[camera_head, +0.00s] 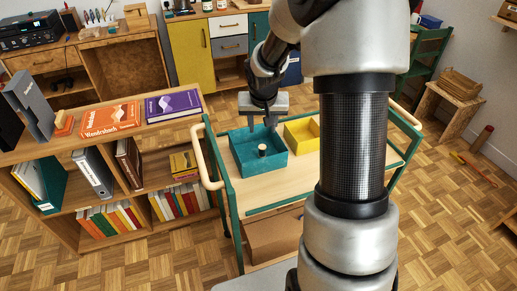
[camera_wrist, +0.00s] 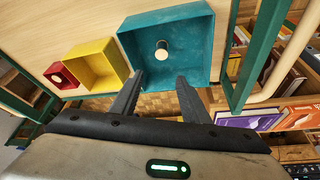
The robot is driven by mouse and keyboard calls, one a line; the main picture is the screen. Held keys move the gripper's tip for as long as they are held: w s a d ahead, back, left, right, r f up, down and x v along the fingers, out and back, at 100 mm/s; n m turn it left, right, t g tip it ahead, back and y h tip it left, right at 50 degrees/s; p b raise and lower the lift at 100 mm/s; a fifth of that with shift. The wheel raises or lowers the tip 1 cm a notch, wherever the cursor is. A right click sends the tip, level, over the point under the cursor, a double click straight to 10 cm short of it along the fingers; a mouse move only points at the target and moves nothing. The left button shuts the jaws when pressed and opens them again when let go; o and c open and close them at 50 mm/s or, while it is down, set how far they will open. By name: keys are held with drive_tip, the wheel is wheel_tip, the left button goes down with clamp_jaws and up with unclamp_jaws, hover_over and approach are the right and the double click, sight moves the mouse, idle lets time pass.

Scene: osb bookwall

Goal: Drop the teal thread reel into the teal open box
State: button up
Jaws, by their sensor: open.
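The teal open box (camera_head: 262,168) stands on the trolley top, and it also shows in the wrist view (camera_wrist: 195,28). The thread reel (camera_head: 262,150), dark-sided with a pale top, is inside the box, apart from its walls. It appears upright there, and in the wrist view the reel (camera_wrist: 162,49) is seen near the middle of the box floor. My gripper (camera_head: 262,124) is open and empty above the box's back side. In the wrist view my gripper's (camera_wrist: 160,80) two fingers are spread apart, with nothing between them.
A yellow open box (camera_head: 301,136) stands right of the teal one. A small red box (camera_wrist: 60,75) shows beyond it in the wrist view. The trolley has a green frame and wooden handles (camera_head: 207,158). A bookshelf (camera_head: 150,133) with books stands close on the left.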

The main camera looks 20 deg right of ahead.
drive_tip(key=p+v, duration=0.1)
drive_tip(key=v, duration=1)
drive_tip(key=shift+r, duration=0.25)
drive_tip(key=shift+s+r+p, duration=0.1)
drive_tip(key=shift+s+p, duration=0.05)
drive_tip(key=shift+p, duration=0.15)
drive_tip(key=s+a+r+n+p, duration=0.1)
drive_tip(key=s+a+r+p, duration=0.2)
drive_tip(key=s+r, duration=0.4)
drive_tip(key=s+a+r+n+t+y+p, duration=0.1)
drive_tip(key=s+a+r+p, duration=0.2)
drive_tip(key=s+r, duration=0.4)
drive_tip(key=s+a+r+n+p, duration=0.2)
drive_tip(key=s+a+r+p, duration=0.1)
drive_tip(key=s+r+p, duration=0.2)
drive_tip(key=shift+s+r+y, duration=0.3)
drive_tip(key=shift+s+r, duration=0.65)
drive_tip(key=shift+s, duration=1.35)
drive_tip(key=shift+a, duration=0.1)
